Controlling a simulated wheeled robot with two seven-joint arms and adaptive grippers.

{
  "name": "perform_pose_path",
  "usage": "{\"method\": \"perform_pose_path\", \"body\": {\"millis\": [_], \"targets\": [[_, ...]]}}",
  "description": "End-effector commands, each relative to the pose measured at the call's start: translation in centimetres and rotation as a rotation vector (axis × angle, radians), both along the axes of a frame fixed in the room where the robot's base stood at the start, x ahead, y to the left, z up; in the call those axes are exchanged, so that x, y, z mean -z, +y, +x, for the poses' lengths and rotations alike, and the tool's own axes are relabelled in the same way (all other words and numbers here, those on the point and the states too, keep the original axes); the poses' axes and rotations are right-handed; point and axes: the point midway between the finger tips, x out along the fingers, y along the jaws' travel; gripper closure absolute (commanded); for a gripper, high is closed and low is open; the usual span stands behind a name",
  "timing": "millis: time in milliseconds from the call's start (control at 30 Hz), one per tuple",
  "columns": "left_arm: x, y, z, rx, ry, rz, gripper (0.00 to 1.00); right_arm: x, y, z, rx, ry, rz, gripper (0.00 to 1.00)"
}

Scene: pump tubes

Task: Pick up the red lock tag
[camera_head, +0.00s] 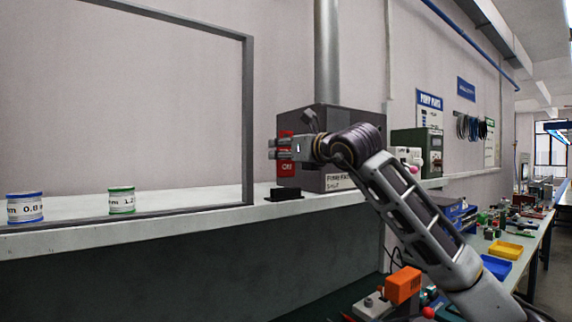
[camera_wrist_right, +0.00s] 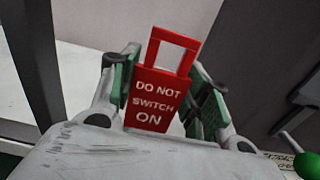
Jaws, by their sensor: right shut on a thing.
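The red lock tag (camera_wrist_right: 157,99) reads "DO NOT SWITCH ON" and has a square loop at its top. In the right wrist view it stands upright between the green-padded fingers of my right gripper (camera_wrist_right: 158,84), which is shut on it. In the head view the tag (camera_head: 287,167) shows at my right gripper (camera_head: 274,149), in front of the grey box and above the ledge. The gripper's fingers cover part of the tag there. My left gripper is not in view.
A small black stand (camera_head: 284,194) sits on the pale ledge (camera_head: 160,222) below the gripper. The grey box (camera_head: 345,122) with a pipe stands close behind. Two wire spools (camera_head: 25,208) are at the left, near a grey frame (camera_head: 249,120). A cluttered bench (camera_head: 535,248) runs along the right.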

Motion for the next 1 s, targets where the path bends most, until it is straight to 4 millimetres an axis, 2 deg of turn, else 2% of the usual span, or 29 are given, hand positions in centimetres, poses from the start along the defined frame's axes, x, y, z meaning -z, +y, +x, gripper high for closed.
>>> {"method": "perform_pose_path", "body": {"millis": [167,400,700,1000], "targets": [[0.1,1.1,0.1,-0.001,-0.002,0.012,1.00,-2.3,0.1,-0.1,-0.001,-0.001,0.000,0.77],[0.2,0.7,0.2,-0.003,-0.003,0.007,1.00,-4.2,0.0,0.0,0.001,-0.001,0.000,0.77],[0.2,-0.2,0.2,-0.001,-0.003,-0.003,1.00,-4.7,0.0,0.0,0.000,0.000,0.000,0.77],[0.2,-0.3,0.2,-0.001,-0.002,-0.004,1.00,-4.7,0.0,0.0,0.000,-0.001,-0.001,0.77]]}}
